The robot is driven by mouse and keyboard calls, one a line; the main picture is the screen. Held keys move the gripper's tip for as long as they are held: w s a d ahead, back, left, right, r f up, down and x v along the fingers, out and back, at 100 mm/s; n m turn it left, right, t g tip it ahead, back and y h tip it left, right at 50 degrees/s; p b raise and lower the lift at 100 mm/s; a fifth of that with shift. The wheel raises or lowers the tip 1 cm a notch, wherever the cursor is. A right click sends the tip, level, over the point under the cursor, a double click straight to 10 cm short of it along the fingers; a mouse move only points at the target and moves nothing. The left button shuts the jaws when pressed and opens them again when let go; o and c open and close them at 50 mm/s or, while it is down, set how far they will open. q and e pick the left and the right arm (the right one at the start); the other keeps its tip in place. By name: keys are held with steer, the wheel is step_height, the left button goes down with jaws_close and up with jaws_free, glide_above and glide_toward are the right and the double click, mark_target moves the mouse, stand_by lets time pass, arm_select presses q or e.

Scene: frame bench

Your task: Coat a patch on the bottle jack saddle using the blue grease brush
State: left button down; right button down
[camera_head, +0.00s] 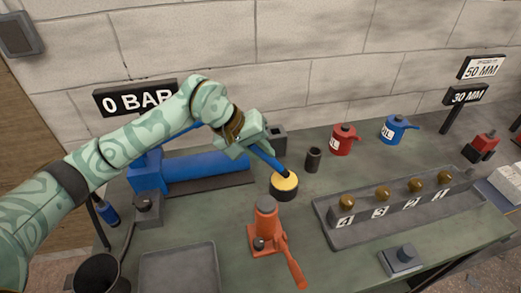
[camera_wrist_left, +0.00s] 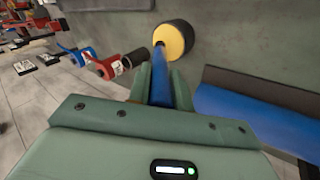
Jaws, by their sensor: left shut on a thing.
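My left gripper (camera_head: 252,140) is shut on the blue grease brush (camera_head: 268,158), which slants down to the right. The brush's lower end meets the yellow top of a black round grease pot (camera_head: 284,192); whether the bristles are in the grease I cannot tell. In the left wrist view the blue handle (camera_wrist_left: 160,88) sits between the fingers, its far end at the yellow grease (camera_wrist_left: 175,42). The orange bottle jack (camera_head: 267,234) stands upright in front of the pot, apart from the brush. Its round saddle (camera_head: 266,203) is on top. My right gripper is not in view.
A dark cup (camera_head: 312,159), a red can (camera_head: 344,140) and a blue can (camera_head: 396,129) stand behind. A blue cylinder (camera_head: 210,167) lies left. A numbered rack (camera_head: 400,220) with brass knobs is right. A shallow grey tray (camera_head: 180,270) is front left.

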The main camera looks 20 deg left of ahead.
arm_select(q)
steer(key=shift+f+b, duration=0.35)
steer(key=shift+f, duration=0.25)
stand_by(0.4)
steer(key=shift+s+f, duration=0.1)
stand_by(0.8)
steer(key=shift+r+p, duration=2.2)
steer(key=shift+r, duration=1.4)
